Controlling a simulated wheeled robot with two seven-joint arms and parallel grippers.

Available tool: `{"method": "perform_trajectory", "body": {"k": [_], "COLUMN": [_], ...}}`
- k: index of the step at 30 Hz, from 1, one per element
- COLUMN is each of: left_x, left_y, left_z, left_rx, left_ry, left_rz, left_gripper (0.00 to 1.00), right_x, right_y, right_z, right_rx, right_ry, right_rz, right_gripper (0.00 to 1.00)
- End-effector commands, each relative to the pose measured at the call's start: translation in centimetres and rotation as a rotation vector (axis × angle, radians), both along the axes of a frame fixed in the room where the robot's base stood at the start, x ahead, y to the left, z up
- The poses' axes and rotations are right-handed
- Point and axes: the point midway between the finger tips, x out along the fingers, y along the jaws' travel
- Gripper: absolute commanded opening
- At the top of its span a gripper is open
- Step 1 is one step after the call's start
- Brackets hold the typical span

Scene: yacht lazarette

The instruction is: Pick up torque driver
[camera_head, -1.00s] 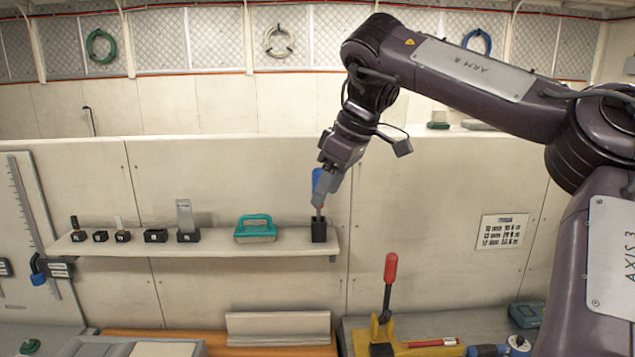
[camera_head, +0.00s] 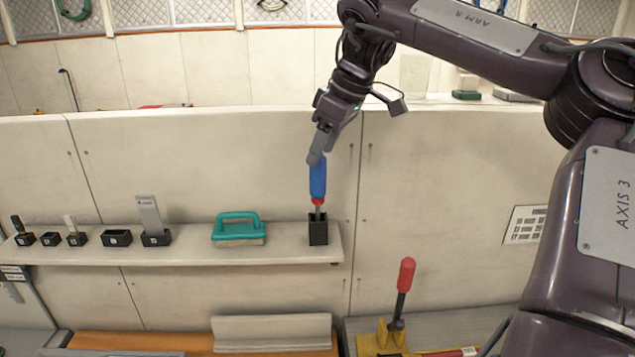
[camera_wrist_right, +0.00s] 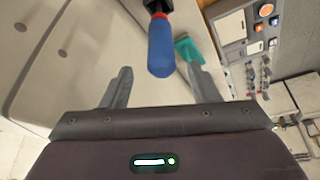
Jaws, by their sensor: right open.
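The torque driver (camera_head: 317,181) has a blue handle with a red collar. It stands upright in a black holder (camera_head: 318,230) at the right end of the shelf. My right gripper (camera_head: 316,158) is at the top of the blue handle in the head view. In the right wrist view the torque driver (camera_wrist_right: 160,48) lies ahead of the open fingers of my right gripper (camera_wrist_right: 162,85), roughly midway between their lines. The fingers do not touch it there. My left gripper is not in view.
The shelf (camera_head: 180,252) also holds a teal-handled block (camera_head: 238,229) left of the driver and several small black holders (camera_head: 117,238) farther left. Below stands a yellow clamp (camera_head: 380,341) with a red-topped lever (camera_head: 406,275). The wall is close behind the shelf.

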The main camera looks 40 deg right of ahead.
Motion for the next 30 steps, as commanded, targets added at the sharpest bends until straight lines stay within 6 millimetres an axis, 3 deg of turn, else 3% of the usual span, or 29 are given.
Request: {"method": "perform_trajectory", "body": {"k": [12,22,30], "left_x": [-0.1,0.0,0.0], "left_y": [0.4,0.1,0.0], "left_z": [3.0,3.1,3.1], "left_rx": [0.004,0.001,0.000], "left_ry": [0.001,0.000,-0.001], "left_rz": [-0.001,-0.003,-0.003], "left_gripper": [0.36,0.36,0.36], "right_x": [1.2,1.6,1.6], "right_y": [0.8,0.9,0.9], "right_z": [-5.1,-6.2,-6.2], "right_rx": [0.003,0.001,0.001], "right_ry": [0.003,-0.001,-0.001], "right_rz": [0.001,-0.002,-0.001], "right_gripper": [0.55,0.55,0.22]}}
